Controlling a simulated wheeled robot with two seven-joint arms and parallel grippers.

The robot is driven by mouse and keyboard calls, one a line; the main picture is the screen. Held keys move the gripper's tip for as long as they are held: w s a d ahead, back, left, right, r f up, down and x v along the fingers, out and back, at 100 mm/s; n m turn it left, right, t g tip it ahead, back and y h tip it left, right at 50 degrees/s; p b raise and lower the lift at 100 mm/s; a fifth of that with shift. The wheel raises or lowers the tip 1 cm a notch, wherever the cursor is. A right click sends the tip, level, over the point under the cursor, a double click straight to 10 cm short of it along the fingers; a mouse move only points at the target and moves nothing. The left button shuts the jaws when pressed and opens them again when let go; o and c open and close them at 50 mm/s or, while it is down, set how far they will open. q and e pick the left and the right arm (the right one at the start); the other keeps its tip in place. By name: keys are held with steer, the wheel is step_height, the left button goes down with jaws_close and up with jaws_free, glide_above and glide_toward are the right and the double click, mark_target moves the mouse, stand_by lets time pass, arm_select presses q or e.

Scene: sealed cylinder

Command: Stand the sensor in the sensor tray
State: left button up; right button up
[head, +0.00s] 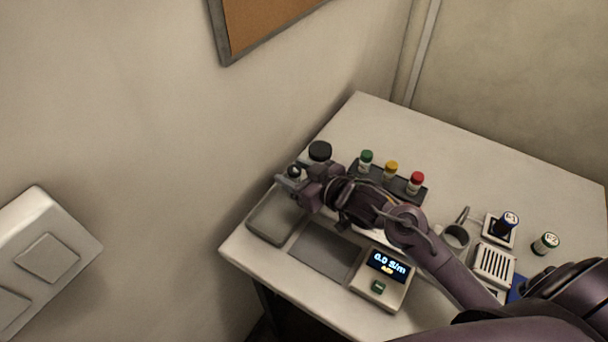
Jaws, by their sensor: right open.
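My right gripper (303,188) is open at the left end of my arm, over the back edge of a pale shallow tray (266,224). A small dark-topped piece (293,172) shows right by its fingertips; it may be the sensor, but the gripper partly hides it and I cannot tell whether they touch. A meter (378,279) with a lit display reading about 0.0 S/m stands at the front of the table. A darker recessed area (327,251) lies between the pale tray and the meter. I cannot tell which is the sensor tray. My left gripper is not in view.
A black-capped thing (320,151) stands behind the gripper. A dark rack (400,187) holds green-, yellow- and red-capped vials. Right of my forearm are a grey cup (456,237), a dark vial (505,223) in a white holder, a slotted white box (493,264) and a loose vial (545,243). The table's back is clear.

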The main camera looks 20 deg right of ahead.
steer(key=shift+s+d+r, duration=0.1)
steer(key=shift+s+d, duration=0.05)
steer(key=shift+s, duration=0.1)
steer(key=b+v, duration=0.1)
steer(key=v, duration=1)
steer(key=shift+s+r, duration=0.15)
steer(key=shift+r, duration=0.05)
